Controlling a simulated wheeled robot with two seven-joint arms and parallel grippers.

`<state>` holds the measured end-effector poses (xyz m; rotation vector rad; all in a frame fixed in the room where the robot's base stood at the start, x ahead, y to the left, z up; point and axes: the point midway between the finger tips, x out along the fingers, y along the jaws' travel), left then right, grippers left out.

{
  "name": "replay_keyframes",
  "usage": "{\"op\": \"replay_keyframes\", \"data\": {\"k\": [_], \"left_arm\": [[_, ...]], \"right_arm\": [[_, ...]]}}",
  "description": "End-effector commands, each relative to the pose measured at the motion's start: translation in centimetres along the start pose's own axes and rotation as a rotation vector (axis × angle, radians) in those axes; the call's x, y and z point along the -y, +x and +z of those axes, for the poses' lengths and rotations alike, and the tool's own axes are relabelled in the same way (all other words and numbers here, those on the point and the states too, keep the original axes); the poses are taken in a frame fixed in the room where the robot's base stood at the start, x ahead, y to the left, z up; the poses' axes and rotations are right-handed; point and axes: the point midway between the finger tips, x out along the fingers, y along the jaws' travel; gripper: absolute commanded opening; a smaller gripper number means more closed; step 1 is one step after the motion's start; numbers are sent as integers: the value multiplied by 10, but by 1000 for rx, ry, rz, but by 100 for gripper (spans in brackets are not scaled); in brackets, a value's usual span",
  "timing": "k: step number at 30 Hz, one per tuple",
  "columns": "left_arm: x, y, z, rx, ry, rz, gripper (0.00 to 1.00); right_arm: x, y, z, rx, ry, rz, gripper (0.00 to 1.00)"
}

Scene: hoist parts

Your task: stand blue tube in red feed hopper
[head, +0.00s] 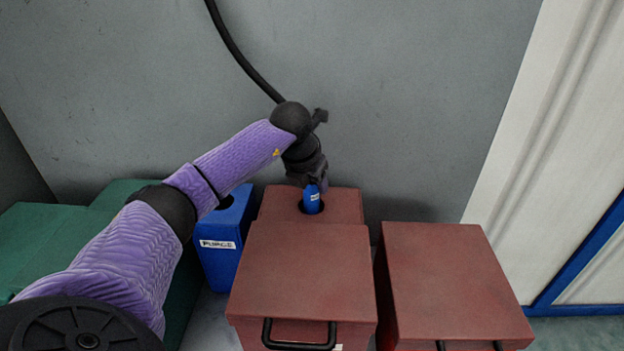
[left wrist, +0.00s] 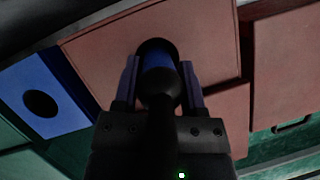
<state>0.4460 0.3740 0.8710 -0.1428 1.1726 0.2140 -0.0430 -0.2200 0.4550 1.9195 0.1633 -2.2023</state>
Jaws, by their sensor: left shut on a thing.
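My left gripper (head: 315,184) is shut on the blue tube (head: 312,198). The tube is upright, with its lower end at the dark round hole in the top of the red feed hopper (head: 343,205). In the left wrist view the tube (left wrist: 158,62) sits between the two fingers of the gripper (left wrist: 160,85), over the dark hole in the red hopper top (left wrist: 100,40). How deep the tube is in the hole cannot be told. My right gripper is not in view.
A blue bin labelled PURGE (head: 218,262), with a round hole, stands left of the hopper. Red boxes with black handles, one in front (head: 302,275) and one at right (head: 450,275), stand close by. Green boxes (head: 45,240) lie at left. A grey wall is behind.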

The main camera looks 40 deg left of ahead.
Motion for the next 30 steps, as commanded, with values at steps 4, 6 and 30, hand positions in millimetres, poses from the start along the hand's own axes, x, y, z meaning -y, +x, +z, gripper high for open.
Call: {"op": "replay_keyframes", "data": {"k": [4, 6, 30], "left_arm": [[0, 4, -2, 0, 0, 0, 0], [0, 6, -2, 0, 0, 0, 0], [-1, -28, 0, 4, 2, 2, 94]], "right_arm": [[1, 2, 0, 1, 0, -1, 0], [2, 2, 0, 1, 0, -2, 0], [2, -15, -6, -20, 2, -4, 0]]}}
